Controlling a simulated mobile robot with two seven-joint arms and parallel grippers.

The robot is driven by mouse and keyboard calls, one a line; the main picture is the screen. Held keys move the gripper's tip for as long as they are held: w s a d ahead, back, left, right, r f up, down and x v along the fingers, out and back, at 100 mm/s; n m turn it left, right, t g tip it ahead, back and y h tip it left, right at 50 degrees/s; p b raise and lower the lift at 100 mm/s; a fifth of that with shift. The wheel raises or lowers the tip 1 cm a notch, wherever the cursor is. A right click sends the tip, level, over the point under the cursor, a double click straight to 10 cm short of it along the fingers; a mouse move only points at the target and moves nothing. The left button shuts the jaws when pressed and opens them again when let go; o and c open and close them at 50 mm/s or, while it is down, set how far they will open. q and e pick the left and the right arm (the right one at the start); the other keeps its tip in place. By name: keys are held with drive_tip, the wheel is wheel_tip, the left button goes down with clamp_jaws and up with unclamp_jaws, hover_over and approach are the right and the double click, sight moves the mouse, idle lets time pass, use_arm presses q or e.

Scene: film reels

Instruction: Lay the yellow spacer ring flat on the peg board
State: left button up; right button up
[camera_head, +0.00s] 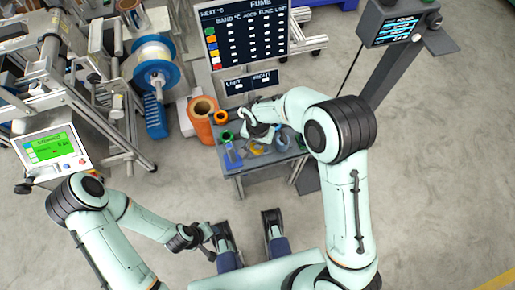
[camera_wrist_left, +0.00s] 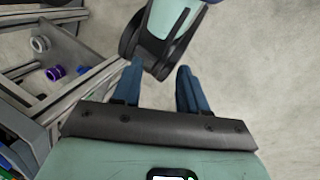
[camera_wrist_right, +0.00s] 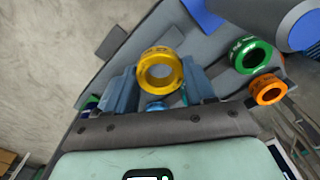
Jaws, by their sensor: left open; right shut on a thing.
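The yellow spacer ring (camera_wrist_right: 144,76) is between the fingers of my right gripper (camera_wrist_right: 161,86) in the right wrist view. The gripper is shut on it, and the ring's hole faces the camera. In the head view my right gripper (camera_head: 258,132) is over the small grey table (camera_head: 255,169), and a small patch of yellow shows just below it. I cannot pick out the peg board for certain. My left gripper (camera_wrist_left: 155,90) is open and empty over the floor, with two blue fingers apart. In the head view it is low, left of centre (camera_head: 205,232).
A green ring (camera_wrist_right: 236,55) and an orange ring (camera_wrist_right: 257,92) lie right of the yellow ring. A blue ring (camera_wrist_right: 155,107) is partly hidden behind the gripper. A sign board (camera_head: 245,40) stands behind the table, large orange reels (camera_head: 203,127) left of it.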

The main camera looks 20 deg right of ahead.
use_arm(q)
drive_tip(key=shift+w+a+f+t+b, duration=0.35)
drive_tip(key=shift+w+f+b, duration=0.1)
drive_tip(key=shift+w+f, duration=0.25)
use_arm(e)
drive_tip(key=shift+f, duration=2.05)
use_arm(q)
drive_tip(key=shift+r, duration=0.1)
use_arm(e)
drive_tip(key=shift+f, duration=0.15)
drive_tip(key=o, duration=1.1)
drive_tip(key=shift+c, duration=0.2)
use_arm(q)
drive_tip(key=shift+w, duration=0.15)
drive_tip(key=shift+g, duration=0.75)
drive_tip(key=s+r+p, duration=0.1)
drive_tip(key=s+d+r, duration=0.1)
drive_tip(key=s, duration=0.1)
drive_tip(key=s+r+p, duration=0.1)
drive_tip(key=shift+s+d+r+p, duration=0.15)
drive_tip(key=shift+d+r+p, duration=0.05)
drive_tip(key=shift+d+p, duration=0.2)
use_arm(e)
wheel_tip(320, 180, up, 12)
